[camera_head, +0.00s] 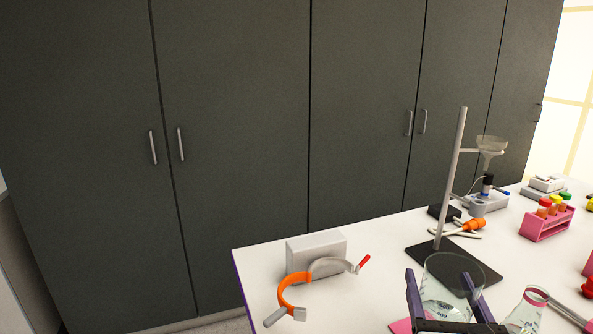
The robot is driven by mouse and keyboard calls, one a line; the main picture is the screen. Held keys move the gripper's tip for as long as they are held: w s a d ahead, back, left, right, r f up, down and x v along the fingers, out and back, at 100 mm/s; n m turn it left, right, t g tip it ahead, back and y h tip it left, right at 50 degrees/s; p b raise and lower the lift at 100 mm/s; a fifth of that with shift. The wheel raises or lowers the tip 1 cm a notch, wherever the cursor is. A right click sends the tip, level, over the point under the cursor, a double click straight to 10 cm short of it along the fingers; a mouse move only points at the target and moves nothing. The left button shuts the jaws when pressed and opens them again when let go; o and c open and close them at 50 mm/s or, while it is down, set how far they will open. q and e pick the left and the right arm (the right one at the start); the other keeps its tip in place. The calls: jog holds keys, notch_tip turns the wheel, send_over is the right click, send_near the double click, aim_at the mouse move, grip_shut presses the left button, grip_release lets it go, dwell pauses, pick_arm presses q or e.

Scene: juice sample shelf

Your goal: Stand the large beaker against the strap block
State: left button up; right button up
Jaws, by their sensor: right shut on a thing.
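The large beaker (446,270) is clear glass with printed marks and shows upright at the lower right. My right gripper (440,278) is shut on it, with one dark finger on each side. The beaker's lower part is cut off by my gripper and the picture edge, so I cannot tell whether it touches the table. The strap block (328,247) is a pale grey box on the table to the left of the beaker, well apart from it. An orange strap tool with a grey handle (290,290) lies in front of the block. My left gripper is not in view.
A stand with a dark base (480,268) and upright rod (451,180) is just behind the beaker. A conical flask (527,310) is to its right. A pink tube rack (546,224) stands farther back. White table (370,295) is clear between block and beaker.

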jog(key=s+a+f+y, duration=0.1)
jog(key=s+a, duration=0.1)
jog(key=s, duration=0.3)
jog(key=s+a+f+n+y, duration=0.1)
jog(key=s+f, duration=0.1)
jog(key=s, duration=0.3)
jog(key=s+a+f+n+y, duration=0.1)
jog(key=s+a+f, duration=0.1)
jog(key=s, duration=0.3)
jog(key=shift+a+f, duration=0.25)
jog(key=shift+a, duration=0.05)
jog(key=shift+s+a, duration=0.15)
jog(key=shift+s, duration=0.25)
